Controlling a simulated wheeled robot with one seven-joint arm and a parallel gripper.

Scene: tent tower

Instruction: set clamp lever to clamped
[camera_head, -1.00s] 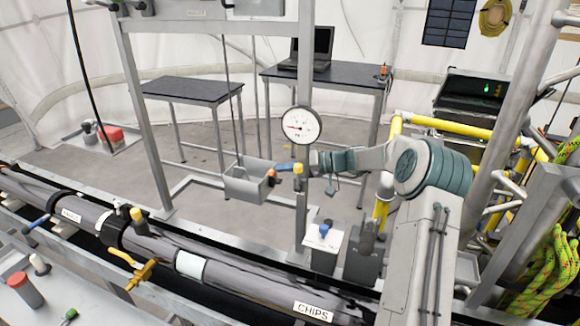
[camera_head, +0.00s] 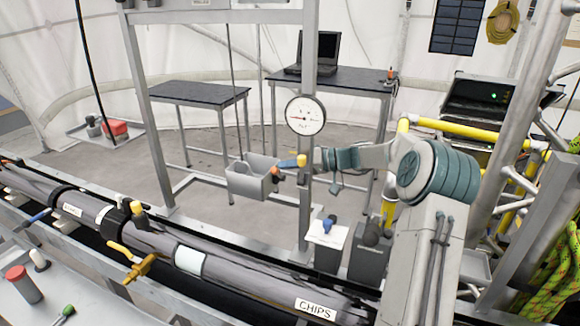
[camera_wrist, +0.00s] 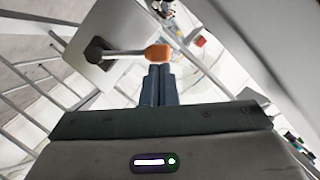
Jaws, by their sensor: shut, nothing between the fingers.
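The lever with an orange tip (camera_wrist: 158,52) and a dark pivot (camera_wrist: 97,52) sits on a grey plate in the wrist view. It appears to be the clamp lever. It lies roughly level in that picture, its orange end pointing right. In the head view its orange end (camera_head: 275,172) shows small at the right side of a grey box (camera_head: 248,182). My gripper (camera_wrist: 160,70) is shut and empty, its blue fingertips very close to the orange tip. I cannot tell whether they touch.
A round gauge (camera_head: 305,116) hangs on the upright frame post above my gripper. A long grey pipe (camera_head: 235,268) with yellow-handled valves runs along the front. Yellow piping (camera_head: 452,127) stands behind my arm. Two dark tables (camera_head: 195,92) stand at the back.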

